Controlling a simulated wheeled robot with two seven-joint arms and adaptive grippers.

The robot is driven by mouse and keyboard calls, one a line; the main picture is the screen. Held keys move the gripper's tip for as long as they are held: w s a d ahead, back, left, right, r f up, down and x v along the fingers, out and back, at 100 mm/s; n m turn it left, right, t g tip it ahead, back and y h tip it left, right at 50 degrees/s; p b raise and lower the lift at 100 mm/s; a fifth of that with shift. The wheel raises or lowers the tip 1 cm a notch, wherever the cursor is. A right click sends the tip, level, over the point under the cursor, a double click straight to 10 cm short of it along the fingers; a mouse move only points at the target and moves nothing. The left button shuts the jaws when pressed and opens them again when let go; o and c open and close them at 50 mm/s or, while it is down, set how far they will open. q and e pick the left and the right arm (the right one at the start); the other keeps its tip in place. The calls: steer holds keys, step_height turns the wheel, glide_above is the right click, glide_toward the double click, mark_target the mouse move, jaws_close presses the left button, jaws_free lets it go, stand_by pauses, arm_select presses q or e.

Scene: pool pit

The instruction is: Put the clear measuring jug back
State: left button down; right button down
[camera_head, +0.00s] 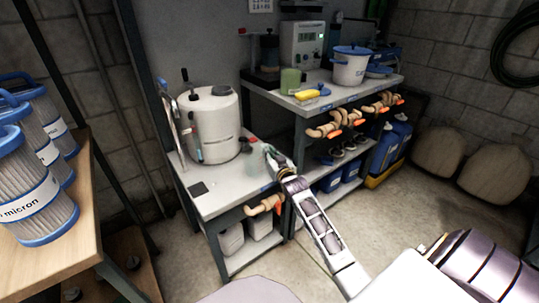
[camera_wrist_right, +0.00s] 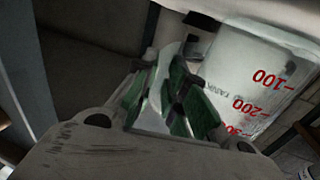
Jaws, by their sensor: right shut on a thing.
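The clear measuring jug (camera_wrist_right: 245,85) shows in the right wrist view with red marks for 100, 200 and 300, which read upside down there. My right gripper (camera_wrist_right: 172,95) is shut on the jug, apparently at its handle; its green pads are close together beside the jug wall. In the head view my right gripper (camera_head: 270,152) is low over the right part of the light grey bench (camera_head: 225,192), just right of the white tank. The jug is faint there, and I cannot tell whether its base touches the bench. My left gripper is not in view.
The white tank (camera_head: 211,125) stands on the bench. A dark flat square (camera_head: 198,188) lies near its front left. Behind, a higher bench holds a white bucket (camera_head: 350,68), a green cup (camera_head: 290,80) and a yellow item (camera_head: 306,95). Blue-capped filter cartridges (camera_head: 38,195) stand left.

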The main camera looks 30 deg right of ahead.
steer(key=shift+f, duration=0.1)
steer(key=c, duration=1.5)
jaws_free()
steer(key=shift+o, duration=0.2)
